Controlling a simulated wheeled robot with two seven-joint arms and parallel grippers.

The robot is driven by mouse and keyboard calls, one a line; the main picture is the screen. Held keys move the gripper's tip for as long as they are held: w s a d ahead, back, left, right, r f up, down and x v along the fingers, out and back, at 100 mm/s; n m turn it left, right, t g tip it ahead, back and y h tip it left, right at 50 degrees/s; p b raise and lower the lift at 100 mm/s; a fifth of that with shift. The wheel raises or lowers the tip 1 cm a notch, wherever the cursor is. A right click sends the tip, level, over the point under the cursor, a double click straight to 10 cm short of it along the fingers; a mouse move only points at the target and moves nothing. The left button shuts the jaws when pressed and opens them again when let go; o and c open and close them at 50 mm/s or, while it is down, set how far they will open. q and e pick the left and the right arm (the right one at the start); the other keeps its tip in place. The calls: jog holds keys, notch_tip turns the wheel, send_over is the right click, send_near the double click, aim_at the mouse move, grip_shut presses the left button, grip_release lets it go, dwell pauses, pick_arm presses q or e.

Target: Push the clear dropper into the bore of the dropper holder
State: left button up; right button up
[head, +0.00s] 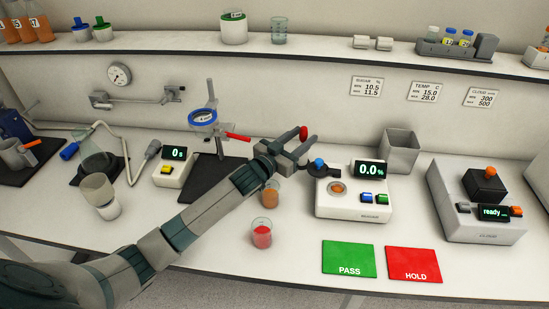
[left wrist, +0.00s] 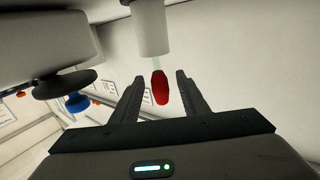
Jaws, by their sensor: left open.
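The clear dropper shows mainly as its red bulb (left wrist: 160,88), with a short length of clear stem (left wrist: 155,63) beside it in the left wrist view. The stem runs into the end of a white cylinder (left wrist: 151,28), which looks like the dropper holder. How deep it sits inside is hidden. In the head view the red bulb (head: 304,132) shows at my left gripper (head: 301,141). My left gripper is open, with one finger on each side of the bulb and visible gaps in the left wrist view. The holder is not clearly visible in the head view. My right gripper is out of view.
A white meter (head: 352,203) with a blue knob (head: 318,163) stands right of my left gripper. Beakers of orange (head: 271,195) and red (head: 261,234) liquid stand near my forearm. Green PASS (head: 348,259) and red HOLD (head: 414,265) mats lie in front.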

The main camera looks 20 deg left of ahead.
pick_arm(q)
jog(key=b+v, duration=0.4)
jog(key=v, duration=1.2)
jog(key=shift+s, duration=0.2)
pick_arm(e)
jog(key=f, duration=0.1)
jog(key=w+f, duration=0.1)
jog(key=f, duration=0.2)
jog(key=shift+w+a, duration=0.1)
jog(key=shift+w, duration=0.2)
pick_arm(q)
jog(key=shift+r, duration=0.1)
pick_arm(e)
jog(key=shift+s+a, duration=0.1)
